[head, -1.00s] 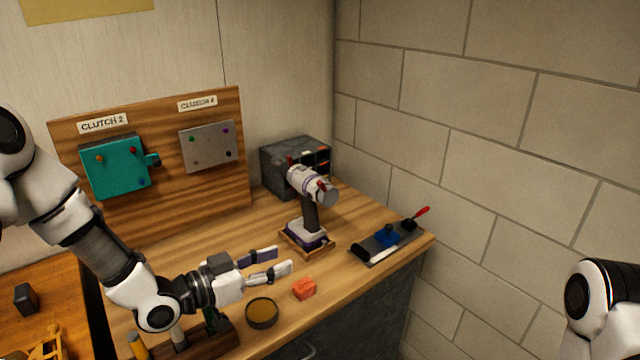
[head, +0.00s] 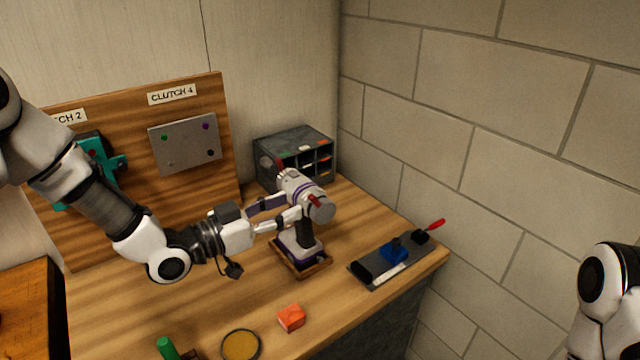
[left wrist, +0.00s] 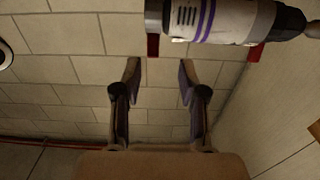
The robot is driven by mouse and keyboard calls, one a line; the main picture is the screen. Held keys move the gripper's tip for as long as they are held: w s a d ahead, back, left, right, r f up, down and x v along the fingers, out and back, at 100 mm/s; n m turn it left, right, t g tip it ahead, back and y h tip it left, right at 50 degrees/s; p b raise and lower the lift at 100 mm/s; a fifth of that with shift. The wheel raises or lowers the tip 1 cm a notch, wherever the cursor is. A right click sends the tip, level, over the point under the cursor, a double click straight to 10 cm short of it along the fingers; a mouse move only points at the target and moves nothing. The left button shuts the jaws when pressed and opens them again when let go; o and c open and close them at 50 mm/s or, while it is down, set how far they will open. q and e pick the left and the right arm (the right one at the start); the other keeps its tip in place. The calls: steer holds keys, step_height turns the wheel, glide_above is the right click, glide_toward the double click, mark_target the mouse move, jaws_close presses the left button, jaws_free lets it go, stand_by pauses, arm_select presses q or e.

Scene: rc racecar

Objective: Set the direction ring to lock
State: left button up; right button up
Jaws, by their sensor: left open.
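The white, purple and grey drill (head: 303,195) stands upright on its base in a shallow wooden tray (head: 302,268). Its body crosses the top of the left wrist view (left wrist: 225,20). Red tabs show near its front (head: 315,202) and rear (head: 280,170), and below the body in the wrist view. I cannot tell which part is the direction ring or read any lock mark. My left gripper (head: 280,212) is open, its fingers beside the drill's upper handle. In the wrist view its open fingers (left wrist: 160,72) lie below the drill body, with nothing between them. My right gripper is out of view.
A dark drawer organizer (head: 293,158) stands behind the drill. A grey tray (head: 400,262) with a blue block lies to its right. An orange block (head: 291,318) and a round dish (head: 241,345) lie in front. A clutch board (head: 215,195) stands at the back left.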

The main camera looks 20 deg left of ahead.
mark_target(310, 198)
arm_select(q)
steer(key=x, duration=0.2)
steer(key=p+x, duration=0.1)
steer(key=x, duration=0.3)
steer(key=shift+s+d+r+p, duration=0.2)
steer(key=shift+d+r+p, duration=0.1)
steer(key=shift+d+p, duration=0.1)
steer(key=shift+w+d+f, duration=0.15)
steer(key=shift+w, duration=0.2)
steer(key=shift+s, duration=0.25)
steer(key=shift+s+r, duration=0.15)
steer(key=shift+r, duration=0.05)
steer(key=shift+c, duration=1.3)
jaws_close()
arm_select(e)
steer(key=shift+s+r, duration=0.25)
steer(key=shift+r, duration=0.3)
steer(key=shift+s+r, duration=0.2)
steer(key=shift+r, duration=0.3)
